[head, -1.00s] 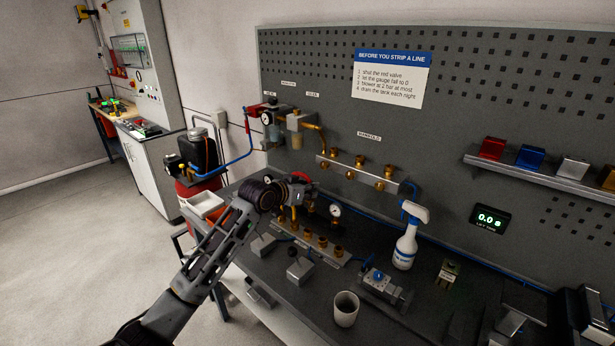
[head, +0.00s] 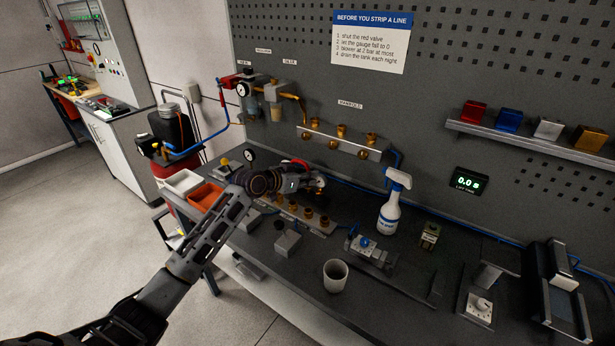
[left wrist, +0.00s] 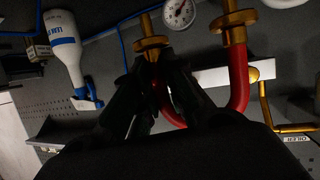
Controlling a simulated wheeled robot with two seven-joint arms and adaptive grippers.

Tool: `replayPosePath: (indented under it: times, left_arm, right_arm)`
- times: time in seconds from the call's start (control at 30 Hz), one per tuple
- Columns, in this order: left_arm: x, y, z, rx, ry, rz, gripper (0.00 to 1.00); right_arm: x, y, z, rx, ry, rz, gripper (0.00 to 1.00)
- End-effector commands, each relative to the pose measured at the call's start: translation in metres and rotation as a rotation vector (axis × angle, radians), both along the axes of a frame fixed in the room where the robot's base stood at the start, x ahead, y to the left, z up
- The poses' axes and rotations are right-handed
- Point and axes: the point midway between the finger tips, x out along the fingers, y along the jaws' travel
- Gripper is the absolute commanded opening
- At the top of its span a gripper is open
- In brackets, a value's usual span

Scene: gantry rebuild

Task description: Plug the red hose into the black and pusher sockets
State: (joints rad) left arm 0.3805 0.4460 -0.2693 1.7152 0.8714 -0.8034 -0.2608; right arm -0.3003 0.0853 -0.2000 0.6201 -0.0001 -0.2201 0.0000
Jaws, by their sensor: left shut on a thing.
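My left gripper (head: 318,182) is over the back of the bench. In the left wrist view its dark fingers (left wrist: 160,80) are shut on the red hose (left wrist: 240,75), close below a brass end fitting (left wrist: 153,42). The hose bends in a U to a second brass fitting (left wrist: 233,18). A red arc of the hose (head: 298,163) shows above the gripper in the head view. Several brass sockets (head: 308,213) stand on a bench block in front of the gripper. I cannot tell which are the black and pusher sockets, or whether the hose ends are seated. My right gripper is out of view.
A spray bottle (head: 390,210) stands right of the gripper. A white cup (head: 335,275), a grey block with a black knob (head: 287,243) and a blue-knobbed valve (head: 366,246) stand nearer. The wall manifold (head: 340,141) is behind. A gauge (left wrist: 178,12) is close to the fitting.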

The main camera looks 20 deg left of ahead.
Motion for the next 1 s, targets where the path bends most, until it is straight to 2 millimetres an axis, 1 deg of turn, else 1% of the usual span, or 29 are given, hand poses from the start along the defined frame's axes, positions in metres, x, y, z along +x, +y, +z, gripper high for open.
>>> replayPosePath:
  times: [0.27, 0.47, 0.7, 1.0]
  left_arm:
    - [0.0, 0.0, 0.0, -0.001, -0.001, 0.0, 0.0]
    - [0.0, 0.0, -0.003, 0.0, -0.001, 0.001, 0.0]
    - [0.0, 0.0, -0.015, 0.0, 0.0, 0.001, 0.0]
    - [0.0, 0.0, -0.034, -0.001, 0.001, 0.002, 0.0]
  right_arm:
    - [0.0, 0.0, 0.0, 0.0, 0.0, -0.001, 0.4]
    - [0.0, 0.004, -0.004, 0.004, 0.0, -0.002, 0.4]
    - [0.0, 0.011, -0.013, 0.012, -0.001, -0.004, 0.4]
    - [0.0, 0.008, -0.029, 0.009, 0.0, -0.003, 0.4]
